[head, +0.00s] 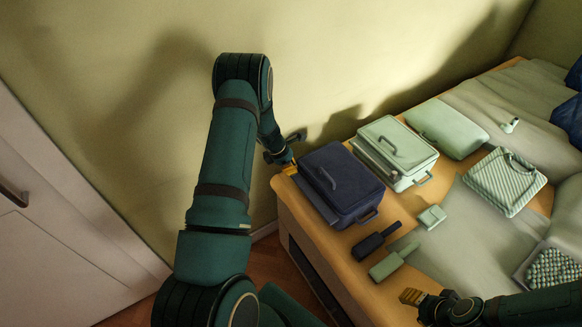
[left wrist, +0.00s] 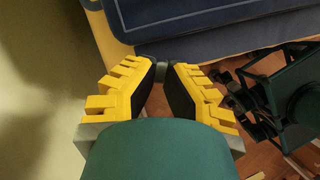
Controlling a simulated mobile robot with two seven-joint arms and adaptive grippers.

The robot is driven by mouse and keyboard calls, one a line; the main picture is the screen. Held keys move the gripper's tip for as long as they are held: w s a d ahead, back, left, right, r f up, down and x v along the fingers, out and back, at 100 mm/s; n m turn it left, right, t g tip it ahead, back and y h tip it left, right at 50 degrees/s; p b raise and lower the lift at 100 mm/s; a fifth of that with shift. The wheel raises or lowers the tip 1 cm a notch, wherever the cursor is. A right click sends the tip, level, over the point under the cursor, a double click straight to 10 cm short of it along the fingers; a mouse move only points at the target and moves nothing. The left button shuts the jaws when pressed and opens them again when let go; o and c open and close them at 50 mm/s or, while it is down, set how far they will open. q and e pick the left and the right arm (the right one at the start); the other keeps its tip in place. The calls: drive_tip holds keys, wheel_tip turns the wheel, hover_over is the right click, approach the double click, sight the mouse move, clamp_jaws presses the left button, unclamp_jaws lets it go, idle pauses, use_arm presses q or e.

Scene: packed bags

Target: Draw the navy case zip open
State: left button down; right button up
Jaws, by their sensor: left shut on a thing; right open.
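My left gripper (head: 288,168) is at the case's far left corner. In the left wrist view its yellow-backed fingers (left wrist: 163,78) close toward a small grey tab, which looks like the zip pull (left wrist: 162,71), just off the case's lower edge. How far the zip is open cannot be told. My right gripper (head: 410,297) is open and empty at the front, apart from the case.
A pale green case (head: 393,150) stands close right of the navy case. A dark brush-like item (head: 376,240), a green one (head: 393,262) and a small pale box (head: 432,217) lie in front. A striped bag (head: 505,182) lies farther right. A wall stands behind.

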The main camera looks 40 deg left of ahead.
use_arm(q)
drive_tip(key=c, duration=0.9)
unclamp_jaws()
drive_tip(key=shift+f, duration=0.1)
drive_tip(key=shift+c, duration=0.2)
drive_tip(key=shift+o, duration=0.6)
drive_tip(key=shift+w+a+f, duration=0.1)
drive_tip(key=shift+w, duration=0.05)
drive_tip(key=v, duration=1.2)
